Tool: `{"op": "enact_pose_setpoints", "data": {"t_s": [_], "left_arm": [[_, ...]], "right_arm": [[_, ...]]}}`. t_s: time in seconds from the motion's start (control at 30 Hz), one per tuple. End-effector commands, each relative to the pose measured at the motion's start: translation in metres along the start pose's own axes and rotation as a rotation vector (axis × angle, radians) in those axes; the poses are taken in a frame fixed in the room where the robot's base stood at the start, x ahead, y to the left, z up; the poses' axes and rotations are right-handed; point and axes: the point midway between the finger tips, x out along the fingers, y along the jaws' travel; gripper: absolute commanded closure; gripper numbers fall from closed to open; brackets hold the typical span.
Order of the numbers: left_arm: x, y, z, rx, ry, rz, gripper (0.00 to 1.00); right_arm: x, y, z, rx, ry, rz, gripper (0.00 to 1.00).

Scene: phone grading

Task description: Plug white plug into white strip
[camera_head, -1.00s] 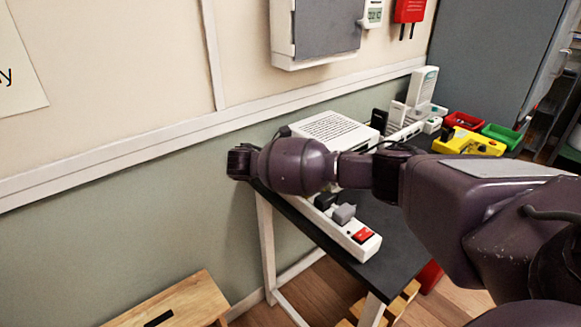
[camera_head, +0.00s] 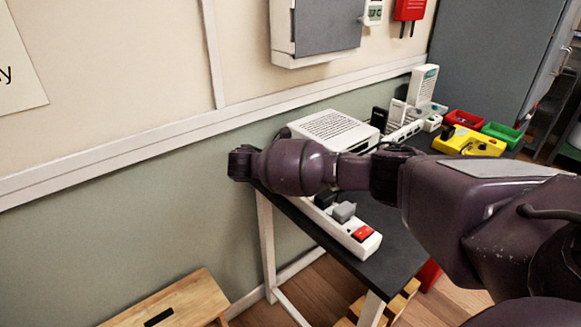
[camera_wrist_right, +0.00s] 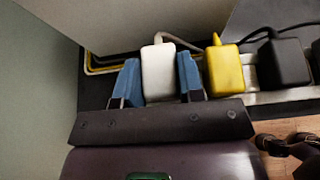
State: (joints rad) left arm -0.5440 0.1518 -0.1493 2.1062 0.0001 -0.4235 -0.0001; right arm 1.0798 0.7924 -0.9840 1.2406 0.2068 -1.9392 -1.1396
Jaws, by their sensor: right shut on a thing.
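In the right wrist view my right gripper (camera_wrist_right: 157,80) has its two blue fingers on either side of a white plug (camera_wrist_right: 158,66) and is shut on it. A white cord leaves the plug's far end. The white strip (camera_wrist_right: 262,97) runs to the right, with a yellow plug (camera_wrist_right: 224,72) and a black plug (camera_wrist_right: 283,63) on it. The white plug is in line with these, at the left; its prongs are hidden, so I cannot tell whether it is seated. In the head view my forearm covers part of the strip (camera_head: 345,232), and the gripper's fingers are hidden. My left gripper is not in view.
The strip lies along the dark table's (camera_head: 400,262) front edge, with a red switch (camera_head: 363,233) at its near end. A white vented box (camera_head: 335,127) stands by the wall.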

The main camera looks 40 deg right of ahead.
Motion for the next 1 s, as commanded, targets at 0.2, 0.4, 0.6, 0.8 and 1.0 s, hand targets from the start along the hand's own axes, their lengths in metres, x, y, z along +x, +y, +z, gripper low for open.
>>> {"op": "enact_pose_setpoints", "data": {"t_s": [0.2,0.4,0.6,0.8,1.0], "left_arm": [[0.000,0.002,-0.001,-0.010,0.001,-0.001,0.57],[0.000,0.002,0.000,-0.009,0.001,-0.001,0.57],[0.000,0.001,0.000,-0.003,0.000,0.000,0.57],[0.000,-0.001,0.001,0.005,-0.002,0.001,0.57],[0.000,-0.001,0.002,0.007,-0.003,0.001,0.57]], "right_arm": [[0.001,0.000,-0.002,0.000,0.000,0.000,0.95],[0.002,0.000,-0.004,0.000,0.000,-0.001,0.95],[0.003,0.000,-0.007,0.000,-0.001,-0.001,0.95],[0.004,0.000,-0.009,0.000,0.000,0.000,0.95],[0.005,0.000,-0.011,0.000,0.000,0.000,0.95]]}}
